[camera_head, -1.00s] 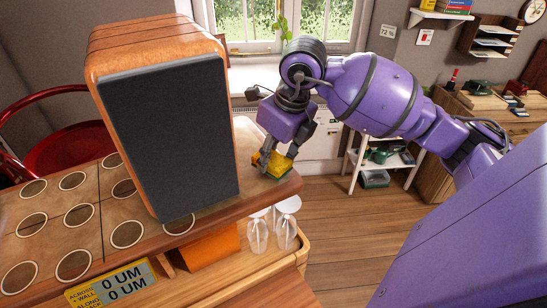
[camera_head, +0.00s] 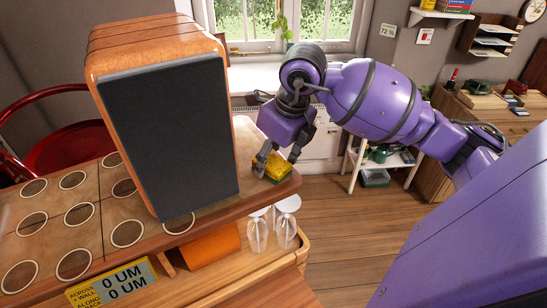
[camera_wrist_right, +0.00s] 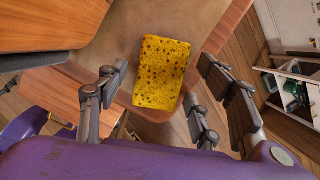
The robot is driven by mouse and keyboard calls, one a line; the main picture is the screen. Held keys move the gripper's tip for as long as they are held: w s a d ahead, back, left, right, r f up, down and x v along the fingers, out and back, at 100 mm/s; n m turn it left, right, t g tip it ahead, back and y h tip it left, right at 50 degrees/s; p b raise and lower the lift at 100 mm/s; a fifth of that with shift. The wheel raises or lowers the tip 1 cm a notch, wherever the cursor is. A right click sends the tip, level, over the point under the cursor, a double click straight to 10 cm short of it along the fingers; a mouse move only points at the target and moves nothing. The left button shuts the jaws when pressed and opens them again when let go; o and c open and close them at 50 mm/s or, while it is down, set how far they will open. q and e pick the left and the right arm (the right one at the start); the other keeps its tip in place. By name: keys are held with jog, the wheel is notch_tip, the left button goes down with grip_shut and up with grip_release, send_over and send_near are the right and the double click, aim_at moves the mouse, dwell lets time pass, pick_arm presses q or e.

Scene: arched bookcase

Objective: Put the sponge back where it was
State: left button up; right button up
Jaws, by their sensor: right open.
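The yellow sponge (camera_head: 270,168) lies on the wooden top at its right end, to the right of the dark-fronted speaker. It also shows in the right wrist view (camera_wrist_right: 162,72), flat on the surface near the front edge. My right gripper (camera_head: 278,165) is at the sponge from above. In the right wrist view its fingers (camera_wrist_right: 160,88) are spread wide, one on each side of the sponge, with gaps between. My left gripper is in neither view.
The large speaker (camera_head: 170,140) stands close on the left of the sponge. The wooden top (camera_head: 215,206) ends just right of the sponge. Upturned glasses (camera_head: 270,228) and an orange block (camera_head: 208,247) stand on the shelf below. A white shelf unit (camera_head: 372,165) stands beyond.

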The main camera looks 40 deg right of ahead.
aim_at(284, 168)
jog(key=v, duration=1.2)
